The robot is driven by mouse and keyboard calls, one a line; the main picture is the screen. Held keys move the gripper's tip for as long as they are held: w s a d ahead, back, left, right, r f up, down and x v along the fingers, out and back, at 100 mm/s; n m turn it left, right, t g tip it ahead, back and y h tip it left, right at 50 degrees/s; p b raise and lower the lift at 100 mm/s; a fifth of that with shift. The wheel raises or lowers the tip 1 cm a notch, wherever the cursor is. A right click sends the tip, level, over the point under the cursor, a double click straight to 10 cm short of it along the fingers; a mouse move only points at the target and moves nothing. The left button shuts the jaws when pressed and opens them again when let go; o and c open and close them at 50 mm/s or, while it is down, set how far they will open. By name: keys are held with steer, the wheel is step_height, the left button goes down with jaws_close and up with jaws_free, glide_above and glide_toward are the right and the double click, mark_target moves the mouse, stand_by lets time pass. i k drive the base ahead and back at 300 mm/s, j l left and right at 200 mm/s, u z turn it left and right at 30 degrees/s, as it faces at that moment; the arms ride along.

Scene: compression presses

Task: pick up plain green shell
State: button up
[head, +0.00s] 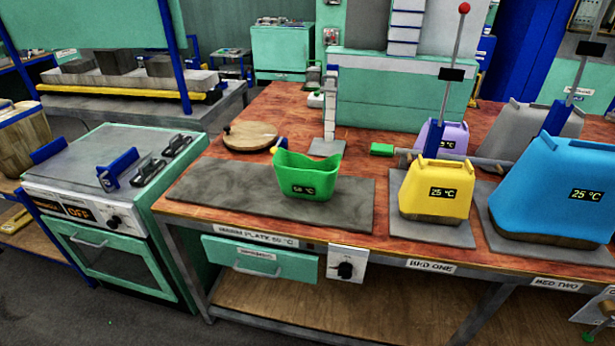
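A plain green shell (307,178) stands upright on the grey warm plate (220,192) at the front of the wooden bench. It is an open-topped tub with a dipped rim and a small dark temperature display whose digits are hard to read. Nothing is touching it except the plate beneath. My gripper is not in view.
A yellow shell (437,190) reading 25 °C, a large blue shell (555,185) and a purple shell (447,137) stand to the right, with upright levers among them. A round wooden lid (251,135) lies behind the plate. An oven (120,200) stands left of the bench.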

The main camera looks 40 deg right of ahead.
mark_target(299, 176)
steer(key=i+j+z, duration=0.1)
steer(key=z, duration=0.4)
steer(key=i+j+z, duration=0.2)
steer(key=j, duration=0.2)
steer(key=j+z, duration=0.2)
steer(key=j, duration=0.2)
steer(key=j+z, duration=0.25)
steer(key=j, duration=0.2)
steer(key=i+j, duration=0.1)
steer(key=j, duration=1)
steer(key=i+j, duration=0.15)
steer(key=j, duration=0.45)
steer(key=l+z, duration=0.05)
